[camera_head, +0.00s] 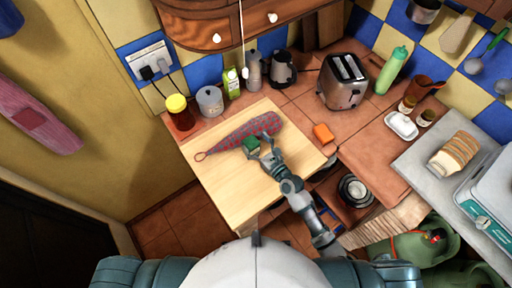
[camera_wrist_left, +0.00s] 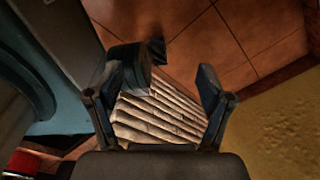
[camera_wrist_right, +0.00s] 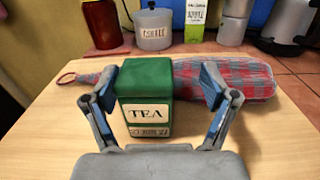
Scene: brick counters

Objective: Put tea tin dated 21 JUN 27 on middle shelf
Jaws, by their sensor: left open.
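A green tea tin (camera_head: 251,144) stands on the light wooden board (camera_head: 222,178). In the right wrist view the tin (camera_wrist_right: 146,92) is upright, with a TEA label and a smaller date label reading JUN 27; the day is hard to read. My right gripper (camera_head: 266,151) is open with its fingers either side of the tin; in the right wrist view (camera_wrist_right: 160,88) the left finger is close to the tin and the right finger clearly apart. My left gripper (camera_wrist_left: 180,85) is open and empty, seen only in its wrist view. I cannot identify the middle shelf.
An open recess (camera_head: 340,201) shows under the counter.

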